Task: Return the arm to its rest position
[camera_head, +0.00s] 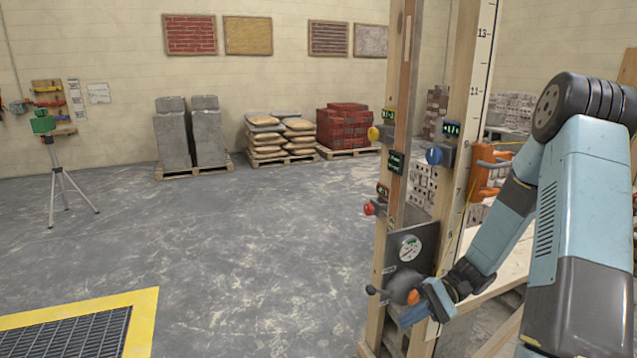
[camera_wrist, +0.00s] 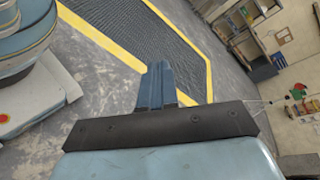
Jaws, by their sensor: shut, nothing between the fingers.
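My gripper (camera_wrist: 159,85) shows in the wrist view as two dark blue fingers closed together, with nothing between them. Beyond the fingertips are grey floor and a yellow-edged floor grate. In the head view my light blue arm reaches down from the right side, bent at the elbow. My gripper (camera_head: 424,306) there is low at the wooden post, in front of or beside a grey plate (camera_head: 408,254) with a round gauge. I cannot tell whether it touches the plate or post.
Wooden posts (camera_head: 463,130) with coloured knobs stand close to my arm. An orange bracket (camera_head: 487,176) is near my forearm. The floor at the left is open, with a yellow-edged grate (camera_head: 142,318), a tripod (camera_head: 58,180) and loaded pallets (camera_head: 195,172) farther back.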

